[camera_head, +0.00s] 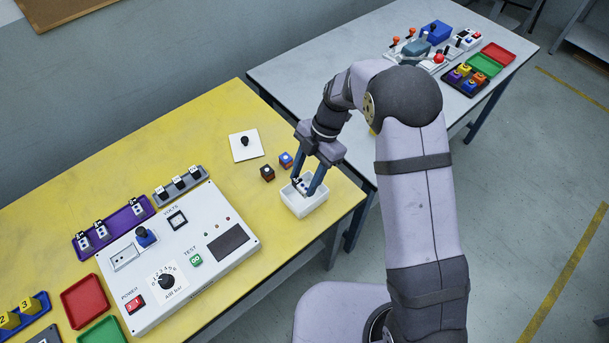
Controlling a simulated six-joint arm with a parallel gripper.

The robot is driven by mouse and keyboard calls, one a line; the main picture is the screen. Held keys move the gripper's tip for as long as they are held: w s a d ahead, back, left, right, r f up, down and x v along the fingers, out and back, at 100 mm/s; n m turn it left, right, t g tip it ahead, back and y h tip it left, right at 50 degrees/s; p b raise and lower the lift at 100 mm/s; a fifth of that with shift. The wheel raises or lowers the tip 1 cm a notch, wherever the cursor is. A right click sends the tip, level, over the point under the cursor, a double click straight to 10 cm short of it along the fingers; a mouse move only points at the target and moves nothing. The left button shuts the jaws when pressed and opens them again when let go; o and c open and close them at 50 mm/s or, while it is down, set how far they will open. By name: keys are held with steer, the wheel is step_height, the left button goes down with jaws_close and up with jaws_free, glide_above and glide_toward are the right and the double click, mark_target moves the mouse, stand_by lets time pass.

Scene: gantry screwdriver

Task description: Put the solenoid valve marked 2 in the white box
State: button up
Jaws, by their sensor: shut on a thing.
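My gripper (305,187) points down into the white box (307,207) near the right end of the yellow table. It is shut on a small pale and dark part (298,184), which looks like a solenoid valve and sits at or just inside the box opening. Its number cannot be read, and the fingers and box wall hide part of it. Similar small valves with tags stand in the purple rack (118,222) at the left, with a gap between the middle and right ones.
A white test panel (215,270) fills the middle of the table. A grey rack (181,187), red tray (85,301) and green tray (103,331) are further left.

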mark_target(305, 187)
steer(key=shift+f+b, duration=1.45)
steer(key=shift+f, duration=0.8)
steer(key=shift+f+b, duration=0.65)
steer(key=shift+b, duration=0.5)
stand_by(0.9)
stand_by(0.4)
steer(key=o, duration=1.2)
steer(key=shift+c, duration=0.2)
steer(key=c, duration=0.4)
steer(key=shift+o, duration=0.7)
steer(key=shift+r, duration=0.15)
